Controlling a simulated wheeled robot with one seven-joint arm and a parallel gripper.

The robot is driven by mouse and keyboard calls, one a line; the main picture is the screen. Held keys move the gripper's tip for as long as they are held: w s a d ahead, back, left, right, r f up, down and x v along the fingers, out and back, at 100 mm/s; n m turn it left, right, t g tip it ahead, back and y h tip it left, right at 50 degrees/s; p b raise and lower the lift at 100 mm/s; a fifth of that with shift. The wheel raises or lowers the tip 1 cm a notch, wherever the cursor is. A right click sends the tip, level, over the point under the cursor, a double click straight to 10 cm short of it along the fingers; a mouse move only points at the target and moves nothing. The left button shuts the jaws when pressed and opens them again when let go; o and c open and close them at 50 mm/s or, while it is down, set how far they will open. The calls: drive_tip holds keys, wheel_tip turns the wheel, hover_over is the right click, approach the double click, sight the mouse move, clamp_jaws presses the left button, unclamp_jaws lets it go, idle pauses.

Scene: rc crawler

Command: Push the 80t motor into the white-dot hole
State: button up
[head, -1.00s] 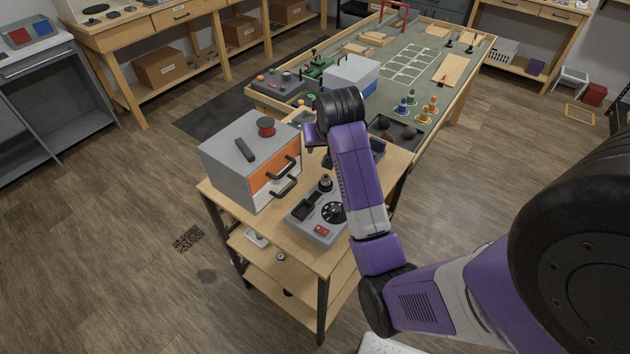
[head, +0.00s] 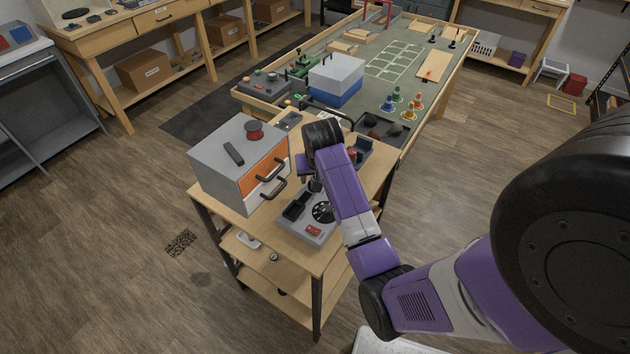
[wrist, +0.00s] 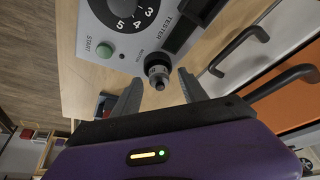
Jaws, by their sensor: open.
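A dark cylindrical motor (wrist: 157,70) with a lighter tip stands at the edge of the grey tester (wrist: 150,30), apparently seated there. I cannot read whether it is the 80t one. My gripper (wrist: 160,90) is open, with one finger on each side of the motor's end and visible gaps. In the head view my gripper (head: 309,172) is above the back corner of the tester (head: 293,225), partly hiding the motor. I cannot make out a white-dot hole in either view.
A grey cabinet with an orange drawer (head: 270,160) and dark handles stands left of the tester. The tester has a numbered dial (wrist: 124,14) and a green START button (wrist: 104,50). Behind is a large work table (head: 440,38) with a blue-and-white box (head: 336,80).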

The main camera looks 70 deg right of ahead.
clamp_jaws()
drive_tip(key=shift+r, duration=0.1)
idle(0.3)
